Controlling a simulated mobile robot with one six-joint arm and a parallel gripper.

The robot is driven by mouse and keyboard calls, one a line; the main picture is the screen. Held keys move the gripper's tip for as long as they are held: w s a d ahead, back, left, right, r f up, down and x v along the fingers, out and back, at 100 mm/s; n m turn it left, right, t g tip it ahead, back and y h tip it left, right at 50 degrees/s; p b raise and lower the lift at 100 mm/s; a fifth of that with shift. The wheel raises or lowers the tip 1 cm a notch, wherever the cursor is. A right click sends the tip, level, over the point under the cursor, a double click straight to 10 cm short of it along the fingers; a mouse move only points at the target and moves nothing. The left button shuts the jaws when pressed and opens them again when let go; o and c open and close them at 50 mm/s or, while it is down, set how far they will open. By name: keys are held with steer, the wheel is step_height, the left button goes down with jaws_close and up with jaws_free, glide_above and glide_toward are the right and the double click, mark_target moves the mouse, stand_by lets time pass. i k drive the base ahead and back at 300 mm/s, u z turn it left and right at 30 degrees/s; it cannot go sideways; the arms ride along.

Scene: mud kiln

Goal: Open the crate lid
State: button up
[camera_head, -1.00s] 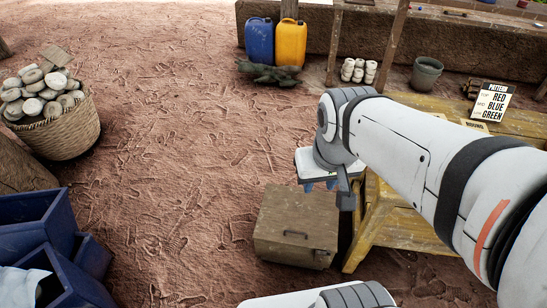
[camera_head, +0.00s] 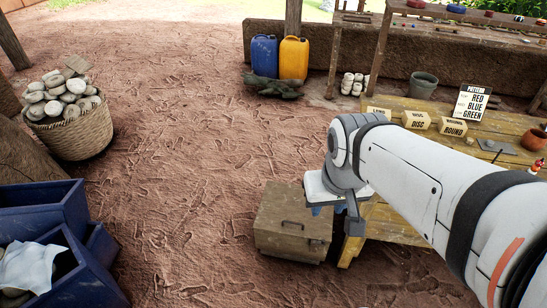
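The crate (camera_head: 275,232) is a brown wooden box standing on the ground left of the yellow-brown table. Its lid (camera_head: 284,202) lies flat and closed, and a dark handle shows on the front face.
The table (camera_head: 385,222) stands right of the crate, bearing labelled blocks (camera_head: 453,127), a sign (camera_head: 470,103) and a clay pot (camera_head: 534,139). Blue bins (camera_head: 45,205) and a basket of stones (camera_head: 75,135) stand at left. The dirt ground between is clear.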

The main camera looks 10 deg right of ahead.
mark_target(283, 210)
steer(key=z, duration=0.1)
steer(key=i, duration=0.9)
steer(key=u, duration=0.05)
